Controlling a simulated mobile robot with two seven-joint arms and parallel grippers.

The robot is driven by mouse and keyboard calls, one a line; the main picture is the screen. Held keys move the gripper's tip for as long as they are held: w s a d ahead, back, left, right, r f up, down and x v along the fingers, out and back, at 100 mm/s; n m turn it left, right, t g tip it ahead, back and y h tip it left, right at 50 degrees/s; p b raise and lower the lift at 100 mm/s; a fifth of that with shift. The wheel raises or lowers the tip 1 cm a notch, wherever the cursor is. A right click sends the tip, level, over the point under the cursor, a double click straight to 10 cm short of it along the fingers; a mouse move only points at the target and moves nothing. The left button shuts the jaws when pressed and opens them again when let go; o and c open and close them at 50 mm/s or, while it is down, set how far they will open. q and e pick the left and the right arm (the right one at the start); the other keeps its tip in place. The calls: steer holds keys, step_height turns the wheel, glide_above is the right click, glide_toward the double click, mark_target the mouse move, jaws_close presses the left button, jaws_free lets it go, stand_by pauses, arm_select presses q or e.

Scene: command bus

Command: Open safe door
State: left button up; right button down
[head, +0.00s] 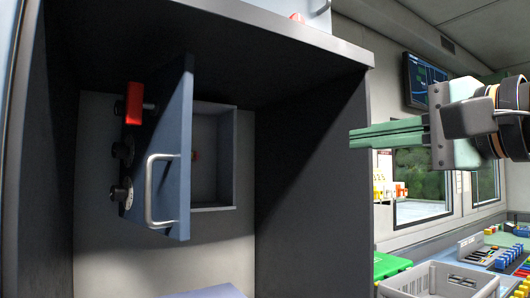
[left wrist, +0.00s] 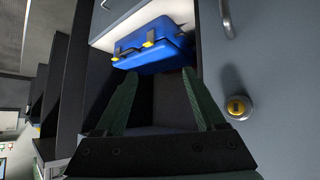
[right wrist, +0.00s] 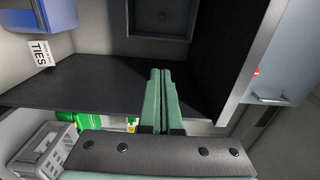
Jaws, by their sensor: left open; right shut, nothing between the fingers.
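The blue-grey safe door (head: 186,120) stands swung well open in the head view. It carries a pale bar handle (head: 151,190), a red block (head: 134,104) and dark dials on its left. Behind it the safe's interior (head: 213,150) is partly visible.
The dark cabinet's side wall (head: 312,170) stands between the safe and my right gripper in the head view. A grey crate (head: 440,280) and a green box (head: 391,265) sit at lower right. In the left wrist view, a blue case (left wrist: 152,44) lies beyond my left fingers.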

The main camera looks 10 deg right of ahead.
arm_select(q)
steer(key=s+a+r+p, duration=0.1)
steer(key=a+r+p, duration=0.2)
steer(key=r+p, duration=0.3)
steer(key=p, duration=0.4)
steer(key=shift+s+r+n+y, duration=0.15)
steer(key=shift+s+n+y, duration=0.05)
steer(key=shift+n+y, duration=0.2)
arm_select(e)
steer(key=x, duration=2.7)
steer(key=shift+f, duration=0.15)
